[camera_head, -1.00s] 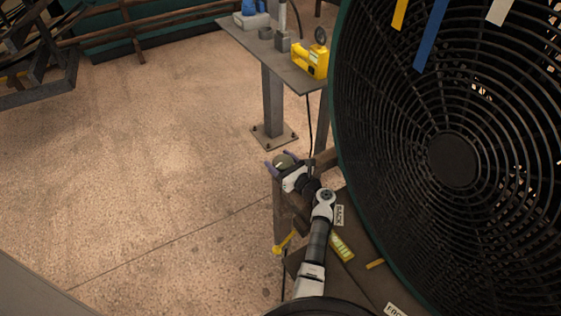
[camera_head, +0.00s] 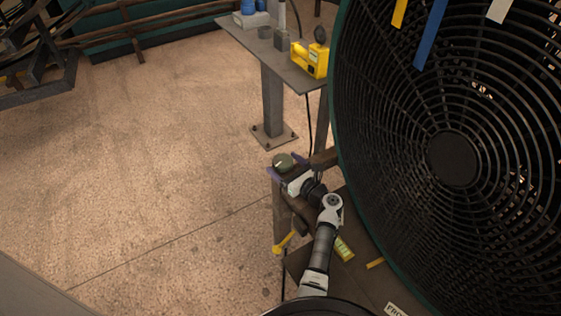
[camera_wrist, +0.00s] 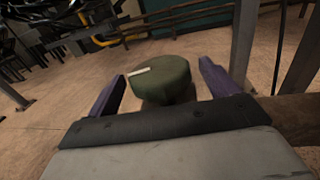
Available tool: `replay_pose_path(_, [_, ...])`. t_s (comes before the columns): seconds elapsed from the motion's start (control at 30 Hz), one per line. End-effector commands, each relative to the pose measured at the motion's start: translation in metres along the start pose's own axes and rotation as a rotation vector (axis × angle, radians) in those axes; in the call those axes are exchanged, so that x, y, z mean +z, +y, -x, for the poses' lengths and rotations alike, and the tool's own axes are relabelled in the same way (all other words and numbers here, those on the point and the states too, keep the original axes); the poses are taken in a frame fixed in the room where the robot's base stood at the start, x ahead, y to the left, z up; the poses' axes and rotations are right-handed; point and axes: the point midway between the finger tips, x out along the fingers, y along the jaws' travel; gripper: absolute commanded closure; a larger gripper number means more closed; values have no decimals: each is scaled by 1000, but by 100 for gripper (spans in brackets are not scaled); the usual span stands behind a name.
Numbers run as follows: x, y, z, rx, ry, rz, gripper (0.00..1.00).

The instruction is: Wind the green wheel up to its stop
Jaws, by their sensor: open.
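The green wheel (camera_head: 283,161) is a small dark green knob with a pale mark on its top, near the corner of the low bench beside the big fan. In the wrist view the green wheel (camera_wrist: 160,80) sits ahead of my gripper, between the lines of its two purple fingers, with its pale mark at upper left. My gripper (camera_head: 285,166) is open and holds nothing. In the wrist view both fingers of my gripper (camera_wrist: 162,85) stand apart from the wheel, with a gap on each side.
A large black-grilled fan (camera_head: 400,130) fills the right side close to my arm. A grey table (camera_head: 262,47) behind carries a yellow device (camera_head: 311,60). A hammer (camera_head: 290,237) and a yellow-green level (camera_head: 344,248) lie by my arm. The floor at left is clear.

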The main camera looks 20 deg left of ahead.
Motion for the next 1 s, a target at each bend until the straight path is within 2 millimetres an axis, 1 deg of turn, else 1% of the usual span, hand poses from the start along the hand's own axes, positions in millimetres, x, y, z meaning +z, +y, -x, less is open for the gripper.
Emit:
replay_pose_path(0.03, [-2, -1, 11, -4, 1, -1, 14])
replay_pose_path(0.1, [-2, -1, 23, -4, 1, -1, 14])
replay_pose_path(0.2, [-1, -1, 36, -3, 0, 0, 14])
replay_pose_path(0.33, [-1, 0, 46, -1, 0, -1, 14])
replay_pose_path(0.87, [0, 0, 47, 0, 0, -1, 14])
replay_pose_path(0.97, [7, 1, 41, 0, 4, 43, 14])
replay_pose_path(1.0, [13, 2, 35, -1, 10, 88, 14])
